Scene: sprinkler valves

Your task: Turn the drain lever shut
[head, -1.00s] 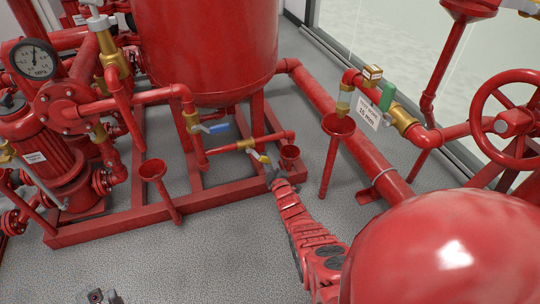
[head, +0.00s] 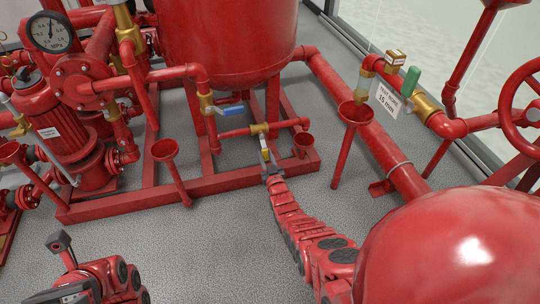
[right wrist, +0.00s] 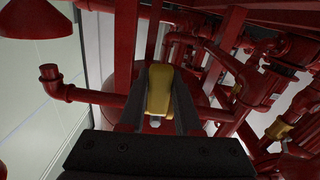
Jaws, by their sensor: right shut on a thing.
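The drain valve is a small brass body (head: 260,129) on the low red pipe in front of the tank. Its yellow lever (head: 264,149) points down from the body, across the pipe. My right gripper (head: 271,174) is at the lever's lower end. In the right wrist view the yellow lever (right wrist: 160,90) sits between the two dark fingers (right wrist: 166,112), which are shut on it. My left arm shows at the bottom left of the head view, with a dark end part (head: 60,243) away from the valve; its fingers are not clear.
A blue-handled valve (head: 232,110) is just above left. The red skid rail (head: 120,206) runs below. A large red dome (head: 450,250) fills the lower right. Grey floor lies open in front.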

